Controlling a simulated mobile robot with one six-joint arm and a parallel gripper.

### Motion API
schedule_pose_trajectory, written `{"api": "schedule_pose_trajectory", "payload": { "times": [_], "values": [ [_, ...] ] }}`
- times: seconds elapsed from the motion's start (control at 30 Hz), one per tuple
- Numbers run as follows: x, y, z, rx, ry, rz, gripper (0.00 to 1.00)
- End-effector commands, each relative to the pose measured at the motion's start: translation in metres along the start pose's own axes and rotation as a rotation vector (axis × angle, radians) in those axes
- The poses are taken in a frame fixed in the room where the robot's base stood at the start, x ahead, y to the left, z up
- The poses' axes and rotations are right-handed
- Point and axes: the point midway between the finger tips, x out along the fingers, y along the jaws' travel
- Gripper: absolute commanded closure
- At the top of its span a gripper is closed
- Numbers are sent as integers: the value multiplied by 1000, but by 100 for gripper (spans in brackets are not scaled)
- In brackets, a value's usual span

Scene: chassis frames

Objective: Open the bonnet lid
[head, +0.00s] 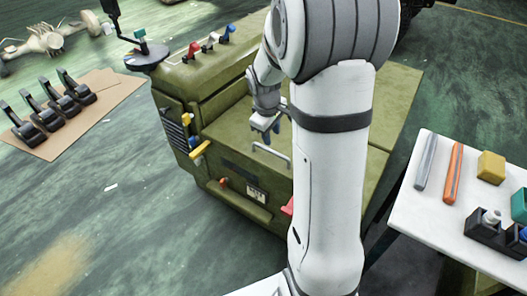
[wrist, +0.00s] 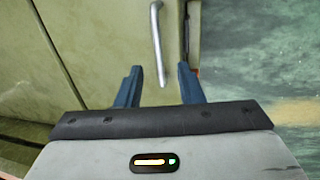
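The bonnet lid (head: 229,137) is a flat olive-green panel on the front of the green vehicle body, and it looks shut. A pale metal bar handle (head: 271,154) stands near its front edge. In the wrist view the lid (wrist: 100,45) fills the left and the handle (wrist: 156,40) runs down between my fingers. My gripper (head: 266,128) is just above and behind the handle in the head view. In the wrist view its two blue fingers (wrist: 160,72) are apart, one on each side of the handle's near end. I see no contact; the depth between them is unclear.
A white table (head: 440,225) at right holds grey and orange bars, a yellow block and a black holder. Coloured latches, including a yellow one (head: 199,153), sit along the body's edges. Black clamps lie on cardboard (head: 100,82) at left. The floor in front is mostly clear.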

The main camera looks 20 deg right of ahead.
Motion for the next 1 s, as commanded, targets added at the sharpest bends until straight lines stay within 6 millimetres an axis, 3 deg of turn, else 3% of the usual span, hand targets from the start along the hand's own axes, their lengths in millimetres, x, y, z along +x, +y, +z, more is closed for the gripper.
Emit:
{"api": "schedule_pose_trajectory", "payload": {
  "times": [0.03, 0.6, 1.0],
  "values": [
    [11, 1, -1, -9, -3, 0, 66],
    [85, 2, -2, -21, -6, -1, 66],
    [91, 2, -2, -21, -5, 0, 68]
  ]
}}
